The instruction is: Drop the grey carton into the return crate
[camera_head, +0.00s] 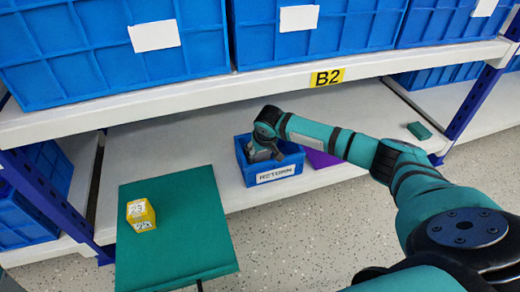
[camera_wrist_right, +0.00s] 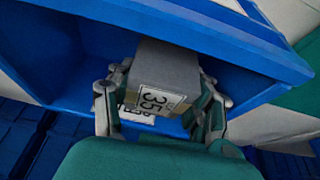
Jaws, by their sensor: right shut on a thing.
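My right gripper (camera_head: 266,150) reaches into the mouth of the blue return crate (camera_head: 249,178), which stands on the lower shelf with a white RETURN label on its front. In the right wrist view, the gripper (camera_wrist_right: 163,78) is shut on the grey carton (camera_wrist_right: 170,62), which carries a white label reading 35. The carton is between the fingers, with the blue crate wall and rim (camera_wrist_right: 240,52) around it. Whether it touches the crate floor I cannot tell. In the head view the gripper mostly hides the carton. My left gripper is not in view.
A yellow labelled box (camera_head: 141,214) sits on a green table (camera_head: 185,255) at the left. A purple item (camera_head: 321,158) lies right of the crate, partly behind my arm. A small green box (camera_head: 419,131) is farther right. The upper shelf edge (camera_head: 240,87) runs above.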

